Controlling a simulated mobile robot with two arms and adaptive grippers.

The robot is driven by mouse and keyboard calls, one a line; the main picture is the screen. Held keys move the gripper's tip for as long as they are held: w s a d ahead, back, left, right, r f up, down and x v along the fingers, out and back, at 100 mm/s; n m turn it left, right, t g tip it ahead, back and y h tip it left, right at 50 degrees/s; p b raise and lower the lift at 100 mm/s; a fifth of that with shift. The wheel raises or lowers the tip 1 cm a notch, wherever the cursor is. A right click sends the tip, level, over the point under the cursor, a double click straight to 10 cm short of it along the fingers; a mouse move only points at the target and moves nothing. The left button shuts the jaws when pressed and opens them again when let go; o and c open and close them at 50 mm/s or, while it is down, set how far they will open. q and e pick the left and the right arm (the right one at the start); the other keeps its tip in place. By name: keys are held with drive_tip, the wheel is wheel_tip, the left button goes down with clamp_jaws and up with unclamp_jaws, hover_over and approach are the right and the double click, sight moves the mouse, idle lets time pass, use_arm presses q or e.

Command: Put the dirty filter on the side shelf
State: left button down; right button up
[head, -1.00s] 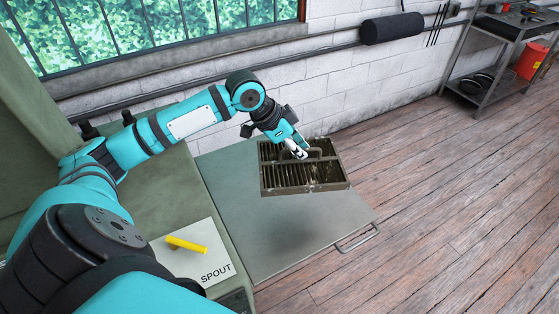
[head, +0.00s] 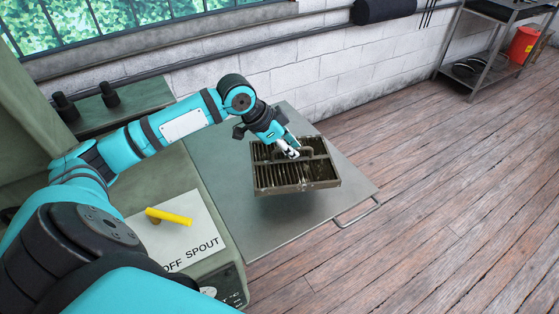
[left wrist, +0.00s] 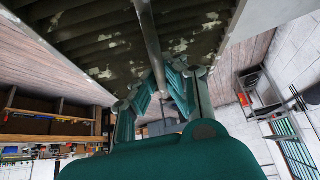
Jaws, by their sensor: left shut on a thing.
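The dirty filter (head: 290,176) is a brown, slatted metal frame with a handle, stained with pale patches. My left gripper (head: 291,152) is shut on its handle. The filter hangs roughly level over the grey side shelf (head: 222,172), with a soft shadow below it; how large the gap is I cannot tell exactly. In the left wrist view the grimy slats of the filter (left wrist: 120,45) fill the top, and the gripper fingers (left wrist: 160,92) close around the handle bar. My right gripper is not in view.
The side shelf has a wire handle (head: 357,213) at its front right corner. A green machine with a SPOUT label plate (head: 190,235) and a yellow lever (head: 168,216) stands left of it. Wooden floor lies to the right. A metal cart (head: 482,50) and red bucket (head: 523,44) are far off.

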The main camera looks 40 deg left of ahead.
sight(265, 165)
use_arm(q)
wheel_tip(265, 165, down, 8)
drive_tip(key=shift+p, duration=0.5)
drive_tip(key=c, duration=1.5)
unclamp_jaws()
drive_tip(key=shift+o, duration=0.2)
drive_tip(key=b+v, duration=0.1)
drive_tip(key=v, duration=1)
drive_tip(key=shift+s+a+f, duration=0.1)
drive_tip(key=shift+s+r, duration=0.15)
drive_tip(key=shift+r, duration=0.45)
